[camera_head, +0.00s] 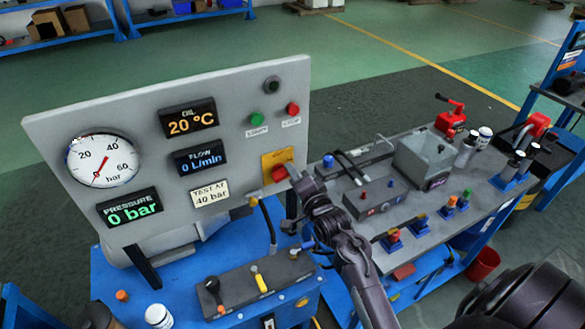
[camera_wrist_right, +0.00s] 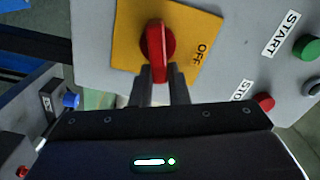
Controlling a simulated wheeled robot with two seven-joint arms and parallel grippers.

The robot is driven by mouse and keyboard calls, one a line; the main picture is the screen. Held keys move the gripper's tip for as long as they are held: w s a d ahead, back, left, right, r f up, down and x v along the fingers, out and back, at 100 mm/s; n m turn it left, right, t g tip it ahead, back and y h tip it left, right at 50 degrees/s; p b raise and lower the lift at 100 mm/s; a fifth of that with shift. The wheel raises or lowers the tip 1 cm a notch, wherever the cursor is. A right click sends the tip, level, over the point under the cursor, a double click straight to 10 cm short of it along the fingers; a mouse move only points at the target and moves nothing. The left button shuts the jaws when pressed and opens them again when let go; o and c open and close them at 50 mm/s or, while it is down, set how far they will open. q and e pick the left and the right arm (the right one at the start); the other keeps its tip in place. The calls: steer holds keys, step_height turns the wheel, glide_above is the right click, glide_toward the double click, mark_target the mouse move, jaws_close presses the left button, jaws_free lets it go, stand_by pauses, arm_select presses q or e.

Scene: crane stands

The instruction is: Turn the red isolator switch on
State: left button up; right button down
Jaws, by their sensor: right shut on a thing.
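The red isolator switch (camera_head: 280,173) sits on a yellow plate (camera_head: 268,161) at the right side of the grey gauge panel (camera_head: 235,130). In the right wrist view, the red switch knob (camera_wrist_right: 157,42) stands upright in the picture on its yellow plate (camera_wrist_right: 190,28), with the word OFF printed to its right. My right gripper (camera_wrist_right: 161,72) is shut on the lower end of the knob, one dark finger on each side. In the head view my right gripper (camera_head: 291,178) partly covers the switch. My left gripper is not in view.
The panel carries a green button (camera_head: 257,118), a red button (camera_head: 292,108), a pressure gauge (camera_head: 102,160) and lit displays. A lever block (camera_head: 245,285) stands below the panel. The grey bench (camera_head: 470,215) at right holds a valve box and several small parts.

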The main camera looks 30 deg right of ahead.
steer(key=shift+f+m+p, duration=0.25)
steer(key=shift+m+p, duration=0.15)
steer(key=shift+m, duration=0.6)
steer(key=shift+f+m+p, duration=0.2)
steer(key=shift+m+p, duration=0.2)
steer(key=shift+m, duration=0.6)
steer(key=c, duration=1.4)
jaws_free()
steer(key=shift+d, duration=0.1)
steer(key=s+p, duration=0.4)
steer(key=s, duration=0.3)
steer(key=shift+s+a, duration=0.25)
steer(key=shift+s, duration=0.1)
